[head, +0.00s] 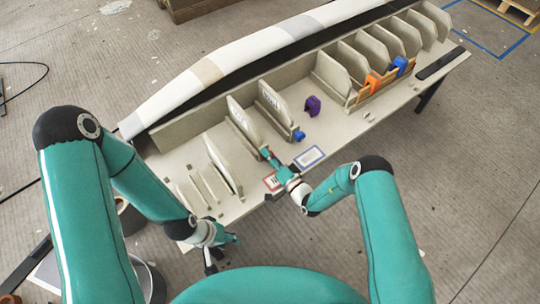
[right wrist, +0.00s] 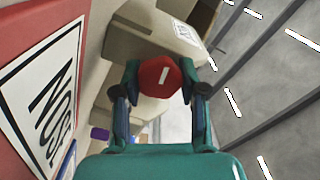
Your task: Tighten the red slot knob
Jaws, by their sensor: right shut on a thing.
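The red slot knob (right wrist: 160,76) shows in the right wrist view as a red disc with a short white mark. It sits between the two fingers of my right gripper (right wrist: 160,88), which is shut on it. Beyond it are beige mould plates (right wrist: 150,45). My left gripper (head: 222,254) is open and empty, low beside the table's near left end.
A blue knob (head: 299,135) is on the neighbouring plate. A red-framed label (head: 271,182) and a blue-framed label (head: 309,157) lie at the table's front edge. A purple clamp (head: 312,105), orange clamp (head: 372,81) and blue clamp (head: 399,65) are further right.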

